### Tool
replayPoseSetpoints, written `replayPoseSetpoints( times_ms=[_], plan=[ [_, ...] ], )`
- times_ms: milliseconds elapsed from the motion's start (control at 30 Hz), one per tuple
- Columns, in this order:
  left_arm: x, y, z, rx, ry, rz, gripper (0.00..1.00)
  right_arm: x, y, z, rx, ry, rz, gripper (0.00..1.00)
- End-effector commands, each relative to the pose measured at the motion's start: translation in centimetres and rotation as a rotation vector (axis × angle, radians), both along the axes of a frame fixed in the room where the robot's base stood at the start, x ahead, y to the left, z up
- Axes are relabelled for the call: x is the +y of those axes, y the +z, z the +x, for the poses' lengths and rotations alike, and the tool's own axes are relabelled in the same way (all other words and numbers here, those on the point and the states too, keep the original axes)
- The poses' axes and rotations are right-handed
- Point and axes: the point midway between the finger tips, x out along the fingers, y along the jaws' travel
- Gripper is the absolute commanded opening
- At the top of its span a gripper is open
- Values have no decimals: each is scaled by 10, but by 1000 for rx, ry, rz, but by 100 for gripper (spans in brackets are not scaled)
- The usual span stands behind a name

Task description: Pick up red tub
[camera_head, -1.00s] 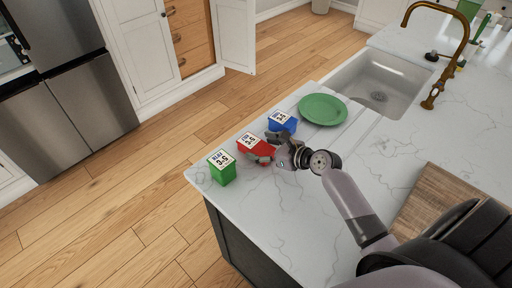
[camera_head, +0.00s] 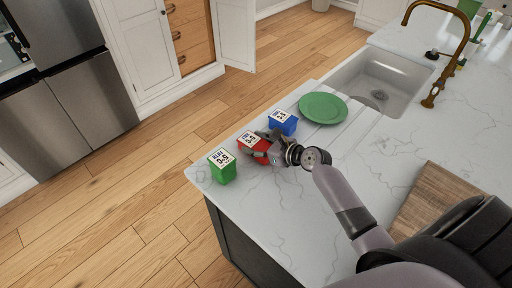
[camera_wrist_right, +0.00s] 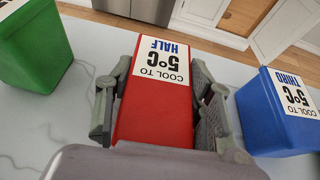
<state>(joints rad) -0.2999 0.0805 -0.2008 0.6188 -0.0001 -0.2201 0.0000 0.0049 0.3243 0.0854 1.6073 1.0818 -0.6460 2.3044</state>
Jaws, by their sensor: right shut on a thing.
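The red tub (camera_head: 258,147) stands on the white marble counter between a green tub and a blue tub. Its label reads "COOL TO 5ºC HALF" in the right wrist view (camera_wrist_right: 152,108). My right gripper (camera_head: 267,148) is at the red tub, with one finger on each side of it, shut on it. In the right wrist view the two fingers (camera_wrist_right: 158,105) flank the tub's sides. The tub's lower part is hidden by the gripper. My left gripper is not in view.
The green tub (camera_head: 223,171) stands left of the red one, near the counter's edge. The blue tub (camera_head: 285,127) stands to the right. A green plate (camera_head: 323,107) lies behind, by the sink (camera_head: 378,82). A wooden board (camera_head: 437,211) lies at right.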

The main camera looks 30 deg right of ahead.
Motion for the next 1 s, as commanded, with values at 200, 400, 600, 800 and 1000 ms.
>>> replayPoseSetpoints(
  times_ms=[200,400,600,800,1000],
  plan=[
    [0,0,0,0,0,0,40,0,0,0,0,0,0,22],
    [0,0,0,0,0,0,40,0,2,1,-3,-1,0,9],
    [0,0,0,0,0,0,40,0,2,1,-3,-1,0,9],
    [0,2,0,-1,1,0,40,0,12,1,-6,1,-1,9],
    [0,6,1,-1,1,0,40,0,42,1,-9,1,-1,9]
  ],
)
